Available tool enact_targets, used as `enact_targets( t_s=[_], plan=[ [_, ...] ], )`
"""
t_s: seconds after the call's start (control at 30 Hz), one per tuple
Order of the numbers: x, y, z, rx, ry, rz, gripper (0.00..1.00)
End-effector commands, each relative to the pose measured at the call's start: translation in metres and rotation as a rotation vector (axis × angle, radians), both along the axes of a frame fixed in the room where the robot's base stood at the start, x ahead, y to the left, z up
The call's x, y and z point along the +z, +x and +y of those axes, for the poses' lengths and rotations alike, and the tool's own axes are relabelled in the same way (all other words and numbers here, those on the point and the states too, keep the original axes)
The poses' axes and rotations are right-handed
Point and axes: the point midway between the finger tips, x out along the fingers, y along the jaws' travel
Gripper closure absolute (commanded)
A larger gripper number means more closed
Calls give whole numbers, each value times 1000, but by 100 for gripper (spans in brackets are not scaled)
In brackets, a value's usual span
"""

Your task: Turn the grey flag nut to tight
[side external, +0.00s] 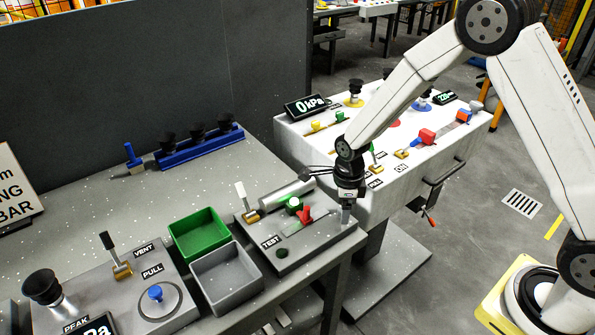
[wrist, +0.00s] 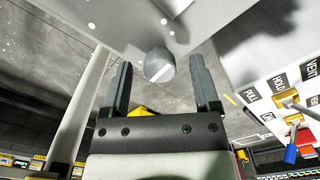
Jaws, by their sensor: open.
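A round grey piece with a paler flat ridge across it, which looks like the grey flag nut (wrist: 159,66), shows in the wrist view at the edge of a light grey surface. It lies between the fingertips of my gripper (wrist: 161,62), with a visible gap to each finger. My gripper is open and holds nothing. In the side view my gripper (side external: 346,212) points down at the right end of the TEST panel (side external: 275,262). There I cannot make out the nut apart from the fingers. Whether the nut is loose or tight cannot be told.
A white console (side external: 290,130) with displays stands close behind my gripper.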

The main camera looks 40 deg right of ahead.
Motion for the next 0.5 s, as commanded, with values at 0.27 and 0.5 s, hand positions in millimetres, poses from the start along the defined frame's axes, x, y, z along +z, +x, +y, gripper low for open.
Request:
enact_targets(
  t_s=[0.27, 0.5],
  plan=[
    [0, 0, 0, 0, 0, 0, 91],
    [0, 0, 0, 5, 0, 0, 100]
  ],
)
